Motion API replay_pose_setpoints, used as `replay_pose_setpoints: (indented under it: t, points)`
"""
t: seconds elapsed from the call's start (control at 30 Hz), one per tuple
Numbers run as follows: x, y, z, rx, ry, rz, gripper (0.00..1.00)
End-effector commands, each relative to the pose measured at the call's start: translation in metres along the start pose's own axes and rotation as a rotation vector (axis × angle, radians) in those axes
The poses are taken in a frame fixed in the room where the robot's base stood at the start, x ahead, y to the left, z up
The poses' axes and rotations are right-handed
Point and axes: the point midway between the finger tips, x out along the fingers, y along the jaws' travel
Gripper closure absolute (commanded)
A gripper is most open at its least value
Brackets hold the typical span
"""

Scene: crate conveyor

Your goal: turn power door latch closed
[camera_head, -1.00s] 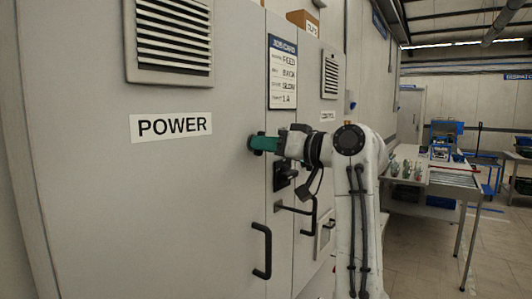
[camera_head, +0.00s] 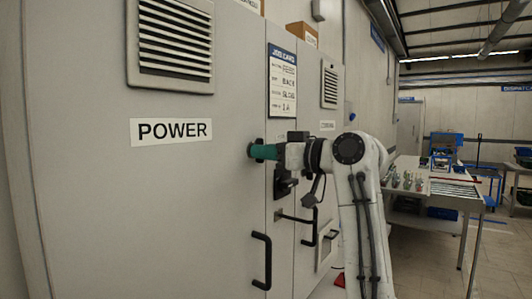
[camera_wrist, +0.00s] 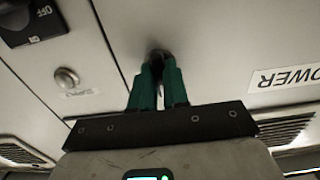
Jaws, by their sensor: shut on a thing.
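The grey power door (camera_head: 110,220) carries a POWER label (camera_head: 170,130). My gripper (camera_head: 261,151), with green fingers, is at the small dark latch (camera_head: 251,149) near the door's right edge. In the wrist view the two green fingers of my gripper (camera_wrist: 159,72) are closed around the dark latch (camera_wrist: 158,54). The fingers hide most of the latch, so I cannot tell its turn angle. The POWER label (camera_wrist: 287,79) appears upside down at the right.
A black door handle (camera_head: 262,262) stands out below the latch. A black OFF switch (camera_wrist: 32,20) and a round metal knob (camera_wrist: 66,78) are left of the fingers in the wrist view. A work table (camera_head: 440,185) stands to the right, with open floor beside it.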

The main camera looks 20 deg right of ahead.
Motion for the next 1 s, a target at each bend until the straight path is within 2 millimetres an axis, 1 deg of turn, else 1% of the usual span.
replay_pose_setpoints:
  t: [0.07, 0.1, 0.3, 0.37, 0.57, 0.67, 0.77, 0.87, 1.0]
  points:
    - [0.0, 0.0, 0.002, 0.002, -0.004, 0.0, 1.0]
    - [0.0, 0.0, 0.002, 0.002, -0.004, 0.0, 0.83]
    - [0.0, 0.0, 0.001, 0.002, -0.002, 0.0, 0.64]
    - [0.0, 0.0, 0.001, 0.002, -0.002, 0.0, 0.6]
    - [0.0, 0.0, 0.0, 0.001, -0.001, 0.0, 0.6]
    - [-0.004, 0.0, 0.001, 0.001, 0.0, 0.001, 0.6]
    - [-0.015, 0.001, 0.001, 0.001, 0.002, 0.002, 0.6]
    - [-0.033, 0.001, 0.002, -0.002, 0.002, 0.004, 0.6]
    - [-0.061, 0.001, 0.003, -0.001, 0.001, 0.004, 0.6]
